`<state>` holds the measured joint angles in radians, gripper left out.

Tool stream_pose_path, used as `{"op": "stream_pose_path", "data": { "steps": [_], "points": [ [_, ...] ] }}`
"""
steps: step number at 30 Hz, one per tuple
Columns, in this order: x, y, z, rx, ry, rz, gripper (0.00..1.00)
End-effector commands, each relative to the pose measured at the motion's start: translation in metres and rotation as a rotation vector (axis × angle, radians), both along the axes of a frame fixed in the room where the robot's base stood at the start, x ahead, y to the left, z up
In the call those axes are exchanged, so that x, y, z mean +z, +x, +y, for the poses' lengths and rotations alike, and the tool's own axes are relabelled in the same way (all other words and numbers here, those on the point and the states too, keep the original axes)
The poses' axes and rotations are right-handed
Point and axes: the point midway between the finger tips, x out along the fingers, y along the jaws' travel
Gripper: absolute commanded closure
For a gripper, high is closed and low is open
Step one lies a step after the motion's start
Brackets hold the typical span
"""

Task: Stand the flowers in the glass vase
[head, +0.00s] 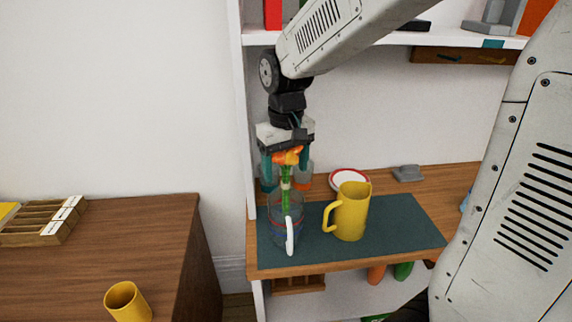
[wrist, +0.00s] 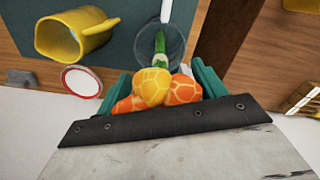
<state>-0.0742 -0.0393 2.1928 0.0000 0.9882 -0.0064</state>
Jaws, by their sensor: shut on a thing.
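The flowers, with orange and yellow heads (head: 288,156) and a green stem (head: 286,186), hang upright in my gripper (head: 286,168). The teal fingers are shut on them; the heads also show between the fingers in the wrist view (wrist: 153,87). The clear glass vase (head: 273,216) stands upright on the teal mat (head: 400,226), directly below my gripper. Its round rim shows in the wrist view (wrist: 180,52). The stem's lower part lies within the vase's outline in both views and appears inside its mouth. A white handle-like strip (head: 290,236) shows at the vase's front.
A yellow pitcher (head: 352,213) stands on the mat just right of the vase. A red-rimmed white plate (head: 349,177) and a grey object (head: 407,173) are behind. A shelf (head: 440,40) spans above. A yellow mug (head: 127,301) and wooden tray (head: 42,236) are on the left table.

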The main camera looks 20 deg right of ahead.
Motion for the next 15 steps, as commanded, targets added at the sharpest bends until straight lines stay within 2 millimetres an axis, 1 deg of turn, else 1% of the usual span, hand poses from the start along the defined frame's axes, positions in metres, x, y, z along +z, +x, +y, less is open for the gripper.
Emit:
{"op": "stream_pose_path", "data": {
  "steps": [2,3,4,5,12,15],
  "points": [
    [-0.0025,-0.0001,0.0,0.0,0.0,0.001,0.69],
    [-0.0024,0.0,0.0,0.0,0.0,0.001,0.22],
    [-0.0024,-0.0001,-0.0001,0.0,0.0,0.001,0.14],
    [-0.0023,-0.0001,-0.0001,0.0,0.0,0.001,0.09],
    [-0.002,0.0,-0.0001,0.0,0.0,0.0,0.09],
    [0.0016,0.0001,-0.0001,0.0,0.0,-0.001,0.09]
  ]
}}
